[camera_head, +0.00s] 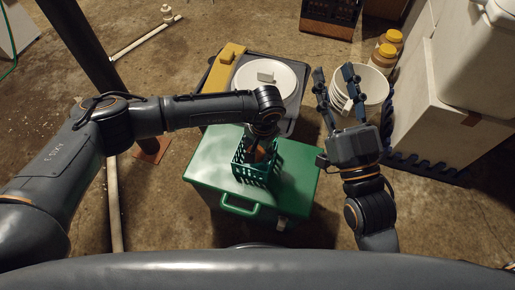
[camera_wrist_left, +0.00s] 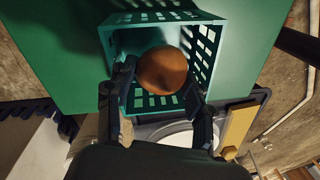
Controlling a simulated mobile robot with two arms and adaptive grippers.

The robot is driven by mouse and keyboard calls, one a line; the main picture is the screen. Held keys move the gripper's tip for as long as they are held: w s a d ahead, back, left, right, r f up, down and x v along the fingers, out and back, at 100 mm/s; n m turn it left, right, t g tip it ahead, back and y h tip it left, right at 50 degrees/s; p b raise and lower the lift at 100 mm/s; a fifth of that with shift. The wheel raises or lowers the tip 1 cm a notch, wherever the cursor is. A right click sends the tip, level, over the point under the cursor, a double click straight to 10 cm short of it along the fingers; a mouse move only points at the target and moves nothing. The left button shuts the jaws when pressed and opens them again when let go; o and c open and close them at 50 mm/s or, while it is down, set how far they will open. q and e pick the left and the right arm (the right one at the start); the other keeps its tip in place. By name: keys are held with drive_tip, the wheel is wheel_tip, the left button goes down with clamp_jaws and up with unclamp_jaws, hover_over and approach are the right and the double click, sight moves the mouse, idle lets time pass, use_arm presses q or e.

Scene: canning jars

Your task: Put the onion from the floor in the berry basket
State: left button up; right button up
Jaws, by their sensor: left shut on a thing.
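The berry basket (camera_head: 256,172) is a teal-green slatted basket on a green box. It also shows in the left wrist view (camera_wrist_left: 205,48). The onion (camera_wrist_left: 161,70) is round and orange-brown. My left gripper (camera_wrist_left: 158,86) is shut on the onion, one finger on each side, at the basket's opening. In the head view my left gripper (camera_head: 260,146) points down over the basket, and a bit of the onion's brown skin shows between the fingers. I cannot tell whether the onion touches the basket's bottom. My right gripper (camera_head: 333,76) is open and empty, right of the basket.
The green box (camera_head: 215,160) has a handle at its front. Behind it stand a tray with a round white lid (camera_head: 285,78) and a yellow object (camera_head: 226,66). A white bucket (camera_head: 372,90) is beside my right gripper. White containers (camera_head: 440,115) stand at the right.

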use_arm(q)
drive_tip(key=o, duration=0.8)
drive_tip(key=shift+o, duration=0.2)
